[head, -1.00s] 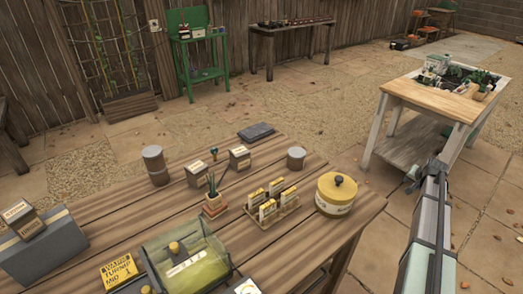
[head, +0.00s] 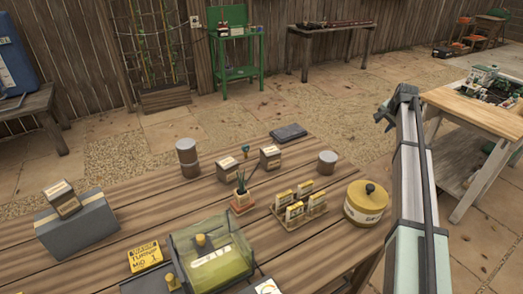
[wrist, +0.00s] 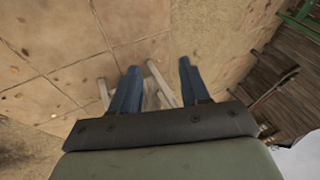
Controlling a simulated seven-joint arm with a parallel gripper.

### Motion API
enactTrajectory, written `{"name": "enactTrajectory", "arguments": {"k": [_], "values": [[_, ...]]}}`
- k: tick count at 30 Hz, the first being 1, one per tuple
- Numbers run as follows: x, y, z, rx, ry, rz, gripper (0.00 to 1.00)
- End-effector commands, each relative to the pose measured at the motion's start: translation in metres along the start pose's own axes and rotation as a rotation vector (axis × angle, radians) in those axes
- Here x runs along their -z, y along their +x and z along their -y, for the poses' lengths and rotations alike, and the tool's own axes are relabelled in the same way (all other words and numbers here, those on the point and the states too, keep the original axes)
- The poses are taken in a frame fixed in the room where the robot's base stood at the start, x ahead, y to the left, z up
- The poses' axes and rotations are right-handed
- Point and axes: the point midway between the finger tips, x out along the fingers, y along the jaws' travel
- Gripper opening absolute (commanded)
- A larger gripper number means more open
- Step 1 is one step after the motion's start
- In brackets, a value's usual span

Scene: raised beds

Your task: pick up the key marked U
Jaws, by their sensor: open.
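I cannot make out a key marked U in either view; nothing in the frames is clear enough to be named as it. My gripper (wrist: 158,80) is open and empty in the wrist view, its two blue fingers apart above the paved ground. In the head view my gripper (head: 383,117) is off the right side of the wooden table (head: 310,262), raised in front of the paving and away from the things on the table.
On the table are a clear-lidded box (head: 212,255), a yellow sign (head: 145,257), a yellow-lidded pot (head: 367,203), a rack of packets (head: 300,207), a grey case (head: 76,223), tins (head: 187,158) and a dark slab (head: 289,132). A potting bench (head: 460,105) stands right.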

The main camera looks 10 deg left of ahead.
Motion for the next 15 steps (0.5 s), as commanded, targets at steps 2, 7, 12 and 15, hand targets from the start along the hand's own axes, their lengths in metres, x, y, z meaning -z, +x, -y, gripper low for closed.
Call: {"name": "enactTrajectory", "arguments": {"k": [2,7,12,15], "values": [[-0.030,0.006,0.039,-0.015,-0.004,0.043,0.46],[-0.096,0.011,0.106,-0.060,-0.003,0.126,0.46],[-0.167,0.010,0.168,-0.117,-0.003,0.195,0.46],[-0.211,0.007,0.201,-0.154,-0.004,0.229,0.46]]}}
